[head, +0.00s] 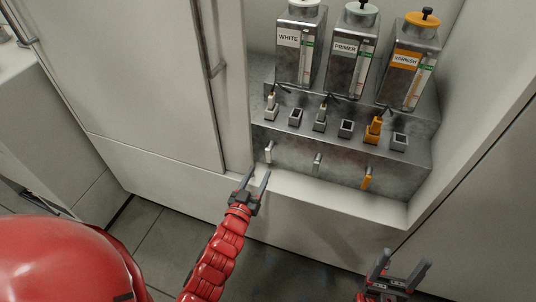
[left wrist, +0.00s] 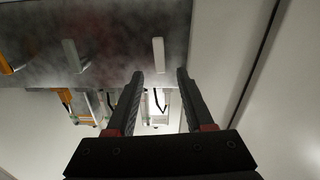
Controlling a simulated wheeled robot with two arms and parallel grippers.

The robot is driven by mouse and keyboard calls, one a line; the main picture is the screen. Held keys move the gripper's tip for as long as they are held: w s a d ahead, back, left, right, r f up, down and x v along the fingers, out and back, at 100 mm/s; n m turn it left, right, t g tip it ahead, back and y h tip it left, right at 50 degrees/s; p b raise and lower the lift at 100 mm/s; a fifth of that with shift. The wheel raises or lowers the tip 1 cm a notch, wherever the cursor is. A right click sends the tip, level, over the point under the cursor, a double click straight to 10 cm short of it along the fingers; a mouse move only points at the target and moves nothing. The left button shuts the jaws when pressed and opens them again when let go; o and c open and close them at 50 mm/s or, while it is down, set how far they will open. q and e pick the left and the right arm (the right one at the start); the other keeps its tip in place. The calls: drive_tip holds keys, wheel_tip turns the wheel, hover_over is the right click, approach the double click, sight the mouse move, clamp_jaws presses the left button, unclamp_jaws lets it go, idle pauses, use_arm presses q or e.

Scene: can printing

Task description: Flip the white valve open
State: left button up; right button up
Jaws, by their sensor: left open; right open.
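The white valve (head: 268,151) is a small pale lever on the front of the metal dispenser, below the tank labelled WHITE (head: 295,55). Its lever stands roughly upright in the head view. My left gripper (head: 257,175) is open and empty, just in front of and below the valve. In the left wrist view, the white valve (left wrist: 158,54) shows between and beyond the spread fingertips of the left gripper (left wrist: 160,73); I see no contact. My right gripper (head: 405,266) is open and empty at the lower right of the head view.
A grey valve (head: 317,164) and an orange valve (head: 367,178) stand to the right on the same panel. PRIMER (head: 352,50) and VARNISH (head: 408,65) tanks stand above. Several sockets line the step (head: 345,129). A cabinet wall (head: 236,95) bounds the left side.

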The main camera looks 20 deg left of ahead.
sight(267, 155)
use_arm(q)
drive_tip(key=w, duration=0.9)
drive_tip(key=shift+d+r, duration=0.1)
drive_tip(key=shift+d, duration=0.1)
clamp_jaws()
